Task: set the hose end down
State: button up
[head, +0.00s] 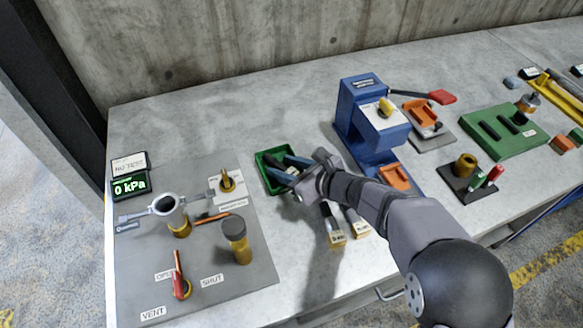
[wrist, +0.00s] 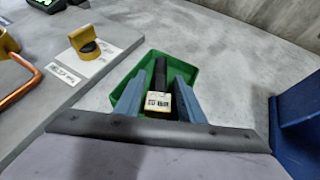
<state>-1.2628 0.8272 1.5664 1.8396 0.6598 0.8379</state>
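A black piece with a pale printed label block (wrist: 158,103), which I take to be the hose end, shows in the wrist view at the green tray (wrist: 212,78). It lies between the two blue fingers of my gripper (wrist: 162,82). The fingers stand apart, with narrow gaps beside the black part. In the head view my gripper (head: 287,164) reaches over the green tray (head: 264,157), and the piece between its fingers cannot be made out. Whether the piece rests on the tray floor is hard to tell.
A blue press (head: 358,115) stands behind right. A grey panel (head: 215,262) with valves and a copper pipe is left. A 0 kPa display (head: 130,186) sits beyond it.

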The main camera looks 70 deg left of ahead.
jog(key=shift+r, duration=0.2)
jog(key=b+v, duration=0.2)
jog(key=v, duration=1)
jog(key=w+d+n, duration=0.1)
jog(key=w+d, duration=0.2)
jog(key=d, duration=0.1)
jog(key=w+d+n+t+h+p, duration=0.1)
jog(key=w+d, duration=0.2)
jog(key=d, duration=0.1)
jog(key=w+d+f+n+t+h+p, duration=0.1)
jog(key=w+d, duration=0.2)
jog(key=d, duration=0.1)
jog(key=shift+w+d+n, duration=0.3)
jog(key=shift+w+d, duration=0.1)
jog(key=w+d+f+n+t+h+p, duration=0.1)
jog(key=w+d+n+h, duration=0.15)
jog(key=d, duration=0.55)
jog(key=w+d+n+t+h+p, duration=0.1)
jog(key=w+d, duration=0.2)
jog(key=d, duration=0.5)
jog(key=s+d+n+h+p, duration=0.1)
jog(key=d+n+h, duration=0.2)
jog(key=d, duration=1)
jog(key=s+d+n+t+h+p, duration=0.1)
jog(key=s+d+n+h+p, duration=0.1)
jog(key=d, duration=1.2)
jog(key=shift+n+h, duration=0.45)
jog(key=shift+n, duration=0.1)
jog(key=shift+f, duration=0.1)
